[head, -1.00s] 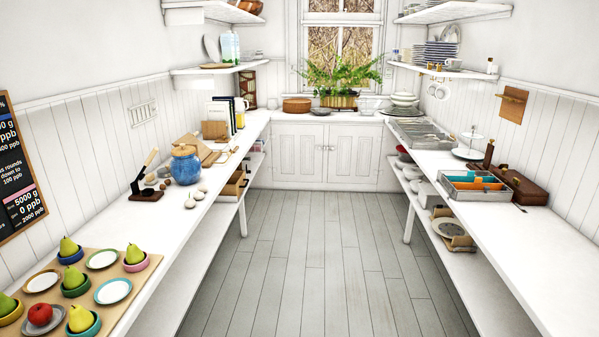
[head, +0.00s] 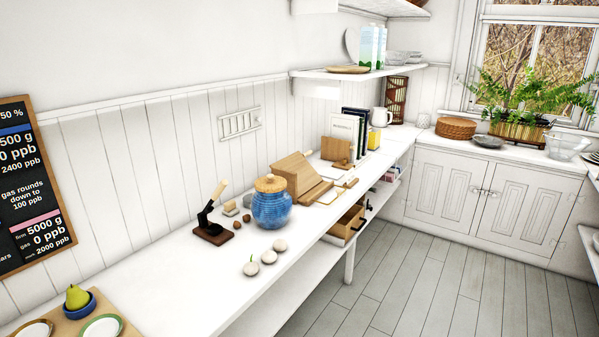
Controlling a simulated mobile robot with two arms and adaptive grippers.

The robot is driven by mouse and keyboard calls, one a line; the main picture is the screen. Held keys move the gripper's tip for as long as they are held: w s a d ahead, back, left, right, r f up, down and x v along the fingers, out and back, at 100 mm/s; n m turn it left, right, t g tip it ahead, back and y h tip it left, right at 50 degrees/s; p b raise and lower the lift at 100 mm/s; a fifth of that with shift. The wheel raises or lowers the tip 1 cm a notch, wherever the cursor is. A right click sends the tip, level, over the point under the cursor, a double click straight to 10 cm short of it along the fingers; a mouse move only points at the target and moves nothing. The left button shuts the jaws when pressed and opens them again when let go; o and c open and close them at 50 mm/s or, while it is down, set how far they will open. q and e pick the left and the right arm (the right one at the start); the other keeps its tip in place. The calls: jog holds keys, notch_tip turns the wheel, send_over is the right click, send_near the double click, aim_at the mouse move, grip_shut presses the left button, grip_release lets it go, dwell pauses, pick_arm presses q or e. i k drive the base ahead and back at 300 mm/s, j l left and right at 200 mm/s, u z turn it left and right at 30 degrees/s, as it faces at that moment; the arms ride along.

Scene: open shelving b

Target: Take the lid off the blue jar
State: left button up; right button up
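The blue jar (head: 271,210) stands upright on the white left counter (head: 190,265), near the middle of the head view. Its tan lid (head: 271,183), with a small knob on top, sits on the jar's mouth. Neither of my grippers shows in the head view, and nothing touches the lid.
Left of the jar is a dark stand with a wooden handle (head: 213,219). A wooden block (head: 298,178) stands close behind on the right. A board with a pear (head: 77,297) is at the lower left.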

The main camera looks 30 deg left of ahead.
aim_at(271, 182)
jog(key=i+l+u, duration=0.1)
jog(key=i+u, duration=0.3)
jog(key=i, duration=0.2)
jog(key=i+l+u, duration=0.4)
jog(key=i, duration=0.2)
jog(key=i+l+u, duration=0.45)
jog(key=i, duration=0.1)
